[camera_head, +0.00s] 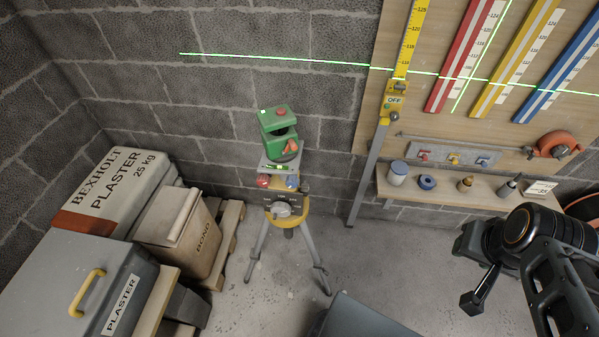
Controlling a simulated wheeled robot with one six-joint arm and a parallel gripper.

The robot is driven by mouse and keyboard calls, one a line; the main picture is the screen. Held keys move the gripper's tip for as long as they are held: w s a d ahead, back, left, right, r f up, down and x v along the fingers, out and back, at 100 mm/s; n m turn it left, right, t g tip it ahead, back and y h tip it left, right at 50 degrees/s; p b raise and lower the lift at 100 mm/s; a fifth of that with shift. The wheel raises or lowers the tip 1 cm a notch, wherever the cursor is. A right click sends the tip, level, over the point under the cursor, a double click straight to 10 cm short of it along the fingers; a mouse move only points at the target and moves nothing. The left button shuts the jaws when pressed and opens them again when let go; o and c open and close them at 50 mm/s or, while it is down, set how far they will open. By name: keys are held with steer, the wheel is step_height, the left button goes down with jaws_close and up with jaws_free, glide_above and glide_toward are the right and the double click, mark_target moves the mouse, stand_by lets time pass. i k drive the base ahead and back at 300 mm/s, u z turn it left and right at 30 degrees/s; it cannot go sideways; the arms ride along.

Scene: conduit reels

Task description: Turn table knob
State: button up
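A green laser level (280,138) with red parts sits on a small levelling table (281,167) on top of a grey tripod (255,250). A red knob (263,181) and a blue knob (292,181) sit under the table's plate, left and right. Below them, a round grey knob (282,211) is on a dark labelled panel. Which knob the task means is not clear. My gripper (471,272) is at the lower right, far from the tripod. Its two dark fingers look apart, with nothing visible between them.
A wooden board (385,150) holds a yellow measuring staff (409,50) and coloured rails. A shelf (450,195) with small containers is below. A grey surface (365,318) is at the bottom; floor right of the tripod is clear.

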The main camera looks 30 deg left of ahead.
mark_target(292, 182)
steer(key=u, duration=1.6)
steer(key=k, duration=0.3)
steer(key=u, duration=0.1)
steer(key=i, duration=0.35)
steer(key=u, duration=1.15)
steer(key=k, duration=0.4)
steer(key=u, duration=0.4)
